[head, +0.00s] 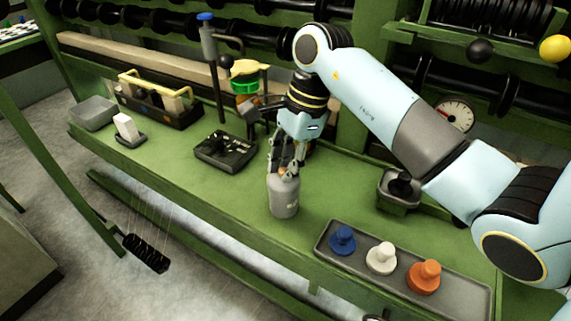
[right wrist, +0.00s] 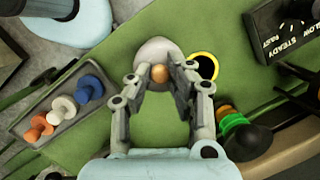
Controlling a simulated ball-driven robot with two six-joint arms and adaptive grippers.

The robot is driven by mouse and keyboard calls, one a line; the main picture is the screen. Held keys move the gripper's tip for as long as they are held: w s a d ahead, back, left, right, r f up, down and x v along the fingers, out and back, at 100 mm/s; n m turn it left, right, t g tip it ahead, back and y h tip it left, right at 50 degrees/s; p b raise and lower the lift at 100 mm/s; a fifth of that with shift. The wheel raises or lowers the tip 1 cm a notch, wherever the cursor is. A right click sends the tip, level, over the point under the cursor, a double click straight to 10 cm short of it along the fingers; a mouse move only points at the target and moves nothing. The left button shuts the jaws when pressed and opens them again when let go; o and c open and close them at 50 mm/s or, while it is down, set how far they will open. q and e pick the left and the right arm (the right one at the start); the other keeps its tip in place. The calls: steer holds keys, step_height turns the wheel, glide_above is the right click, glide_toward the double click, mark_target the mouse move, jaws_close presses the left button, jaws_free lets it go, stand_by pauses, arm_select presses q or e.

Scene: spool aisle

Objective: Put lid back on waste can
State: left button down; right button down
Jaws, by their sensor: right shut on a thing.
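The waste can (head: 284,200) is a grey, upright, rounded can near the front edge of the green bench. My right gripper (head: 285,172) points down at its top. Its fingers are shut on the small copper-coloured knob (right wrist: 159,74) of the lid, between the fingertips in the right wrist view (right wrist: 160,76). A grey rounded surface (right wrist: 157,48) shows just beyond the knob. The fingers hide the joint between lid and can, so I cannot tell whether the lid is seated. My left gripper is not in view.
A grey tray (head: 460,285) with blue, white and orange knobbed pieces lies to the right. A black disc with a yellow rim (right wrist: 206,67) shows beside the fingers. Bare green bench lies around the can.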

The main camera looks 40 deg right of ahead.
steer(key=shift+f+b, duration=0.15)
steer(key=shift+b, duration=0.25)
stand_by(1.0)
stand_by(0.4)
steer(key=c, duration=0.7)
jaws_free()
steer(key=shift+r+p, duration=2.35)
steer(key=shift+r, duration=1.2)
jaws_close()
